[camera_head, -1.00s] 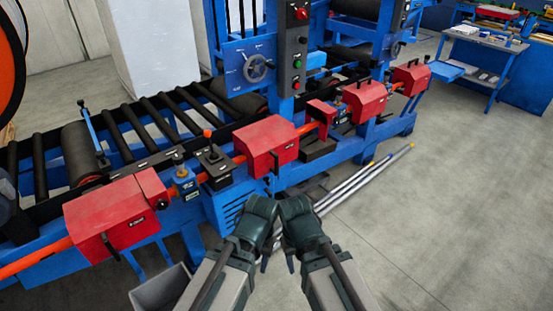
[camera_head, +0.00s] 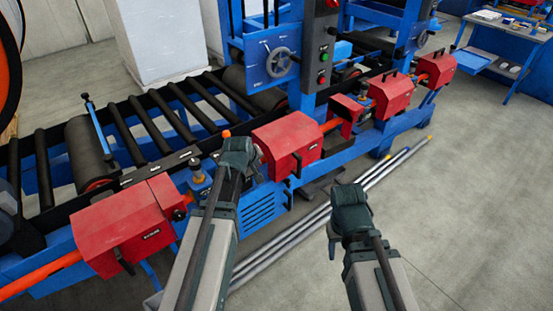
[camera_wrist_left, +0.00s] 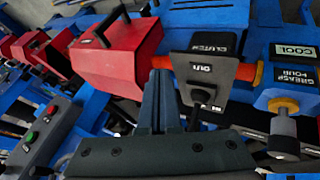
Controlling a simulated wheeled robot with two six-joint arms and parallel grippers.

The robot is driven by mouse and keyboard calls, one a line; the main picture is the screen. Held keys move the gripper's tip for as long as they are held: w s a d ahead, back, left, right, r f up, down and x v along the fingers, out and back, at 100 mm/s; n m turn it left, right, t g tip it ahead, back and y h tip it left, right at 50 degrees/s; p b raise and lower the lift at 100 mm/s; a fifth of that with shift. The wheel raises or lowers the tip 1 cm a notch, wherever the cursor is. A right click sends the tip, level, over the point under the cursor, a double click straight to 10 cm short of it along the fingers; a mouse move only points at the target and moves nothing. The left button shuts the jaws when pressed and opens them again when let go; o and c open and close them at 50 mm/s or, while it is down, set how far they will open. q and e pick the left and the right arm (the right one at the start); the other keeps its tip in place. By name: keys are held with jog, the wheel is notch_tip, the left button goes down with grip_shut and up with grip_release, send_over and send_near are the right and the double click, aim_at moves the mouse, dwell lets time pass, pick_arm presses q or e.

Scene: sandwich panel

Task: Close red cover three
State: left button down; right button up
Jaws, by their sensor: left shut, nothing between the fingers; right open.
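Several red covers sit in a row along the orange shaft: a large one front left (camera_head: 122,232), a middle one (camera_head: 287,143), a small narrow one (camera_head: 346,108), and two farther right (camera_head: 390,96) (camera_head: 436,69). I cannot read which is number three. My left gripper (camera_head: 245,160) is shut and empty, in front of the shaft just left of the middle cover. In the left wrist view its fingers (camera_wrist_left: 157,95) point at the right end of that cover (camera_wrist_left: 115,58), beside the black clutch panel; contact is unclear. My right gripper (camera_head: 338,238) is open over the floor, away from the covers.
A handwheel (camera_head: 282,63) and a button column (camera_head: 320,50) stand behind the covers. The clutch panel (camera_wrist_left: 203,68) with its lever and a grease point (camera_wrist_left: 285,105) border the left gripper. Long metal rods (camera_head: 300,225) lie on the floor. The floor at right is clear.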

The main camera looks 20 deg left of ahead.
aim_at(311, 142)
pick_arm(q)
jog(key=shift+d+f, duration=0.1)
jog(key=shift+f, duration=0.05)
jog(key=w+d+f+b, duration=0.2)
jog(key=w+f+b, duration=0.5)
jog(key=w+b, duration=0.1)
jog(key=shift+w+d+f, duration=0.2)
jog(key=shift+w+f, duration=0.15)
jog(key=shift+w, duration=0.2)
jog(key=shift+w, duration=0.1)
jog(key=w+d, duration=0.4)
jog(key=w, duration=0.1)
jog(key=w+d, duration=0.4)
jog(key=w, duration=0.1)
jog(key=w+d, duration=0.3)
jog(key=w, duration=0.2)
jog(key=shift+d, duration=0.4)
jog(key=shift+w+d, duration=0.3)
jog(key=shift+w, duration=0.05)
jog(key=shift+w+r, duration=0.1)
